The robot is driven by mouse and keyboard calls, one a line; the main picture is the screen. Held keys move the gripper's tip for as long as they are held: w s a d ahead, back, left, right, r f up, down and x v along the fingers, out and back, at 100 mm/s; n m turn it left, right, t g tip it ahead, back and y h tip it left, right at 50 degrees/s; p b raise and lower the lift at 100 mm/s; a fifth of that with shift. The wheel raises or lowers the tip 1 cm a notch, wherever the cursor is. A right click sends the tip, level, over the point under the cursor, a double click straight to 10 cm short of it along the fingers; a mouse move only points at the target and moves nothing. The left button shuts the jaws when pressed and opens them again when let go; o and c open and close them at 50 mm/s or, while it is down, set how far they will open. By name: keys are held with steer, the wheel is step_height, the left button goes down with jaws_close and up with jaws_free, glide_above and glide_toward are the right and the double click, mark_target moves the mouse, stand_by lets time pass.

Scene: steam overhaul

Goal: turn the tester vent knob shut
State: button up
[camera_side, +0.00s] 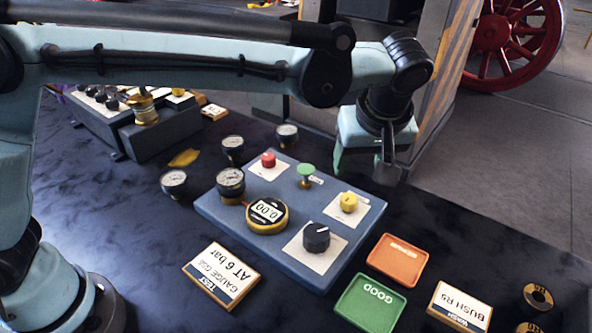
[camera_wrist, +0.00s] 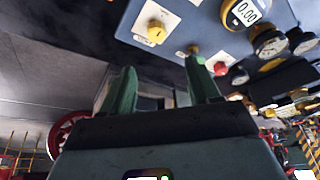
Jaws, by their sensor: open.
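The tester is a blue panel (camera_side: 225,213) on the dark bench. It carries a yellow knob (camera_side: 348,202), a black knob (camera_side: 316,237) with a white pointer line, a green knob (camera_side: 306,170) and a red button (camera_side: 268,159). I cannot read which one is marked vent. My gripper (camera_side: 364,170) is open and empty, off the panel's back right edge, behind the yellow knob and apart from it. In the wrist view the yellow knob (camera_wrist: 156,32) is beyond the spread green fingers (camera_wrist: 160,84), and the right finger partly covers the green knob.
A round display (camera_side: 267,214) reading 0.00 and a dial gauge (camera_side: 230,182) sit on the panel's left. Loose gauges (camera_side: 174,183) lie left of it. An orange tray (camera_side: 396,260), a green GOOD tray (camera_side: 370,304) and sign blocks (camera_side: 221,275) lie in front.

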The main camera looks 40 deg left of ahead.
mark_target(349, 198)
steer(key=x, duration=1.2)
steer(key=shift+d+f, duration=0.25)
steer(key=shift+d, duration=0.1)
steer(key=shift+c, duration=0.2)
steer(key=c, duration=1)
